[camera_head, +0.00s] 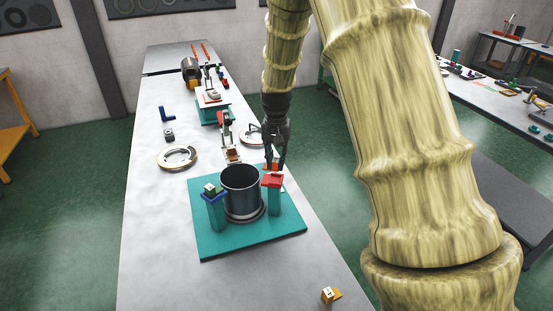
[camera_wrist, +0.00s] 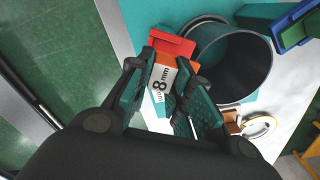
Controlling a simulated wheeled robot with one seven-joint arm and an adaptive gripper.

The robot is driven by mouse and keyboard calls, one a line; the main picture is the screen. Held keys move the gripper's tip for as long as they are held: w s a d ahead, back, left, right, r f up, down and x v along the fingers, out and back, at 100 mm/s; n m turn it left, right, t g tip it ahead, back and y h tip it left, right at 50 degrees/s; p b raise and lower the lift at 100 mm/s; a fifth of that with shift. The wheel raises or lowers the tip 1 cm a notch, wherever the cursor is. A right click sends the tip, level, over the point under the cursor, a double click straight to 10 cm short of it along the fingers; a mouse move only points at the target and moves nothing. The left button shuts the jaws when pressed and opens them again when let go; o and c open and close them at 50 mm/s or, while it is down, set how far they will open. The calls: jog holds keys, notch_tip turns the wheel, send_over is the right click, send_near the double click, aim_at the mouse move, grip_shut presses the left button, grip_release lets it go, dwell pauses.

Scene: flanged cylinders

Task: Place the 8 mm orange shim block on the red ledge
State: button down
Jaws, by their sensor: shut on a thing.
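The orange shim block with a white "8 mm" label (camera_wrist: 162,77) is between the fingers of my gripper (camera_wrist: 160,100) in the wrist view. In the head view my gripper (camera_head: 276,160) points down just behind the red ledge, and a bit of the orange block (camera_head: 267,166) shows beside its fingertips. The red ledge (camera_head: 272,181) tops a teal post to the right of a dark cylinder. It also shows in the wrist view (camera_wrist: 172,43), right at the far end of the block. I cannot tell whether block and ledge touch.
The dark open cylinder (camera_head: 240,185) stands on a teal plate (camera_head: 225,245). A blue ledge (camera_head: 213,197) with a green block (camera_head: 209,188) is left of it. A metal ring (camera_head: 177,158) lies at the left.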

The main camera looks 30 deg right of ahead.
aim_at(276, 178)
jog(key=shift+f+b, duration=0.85)
jog(key=shift+f, duration=1.45)
dwell(0.8)
jog(key=c, duration=1.2)
grip_release()
notch_tip(276, 178, up, 11)
jog(key=shift+r, duration=0.5)
jog(key=shift+d, duration=0.1)
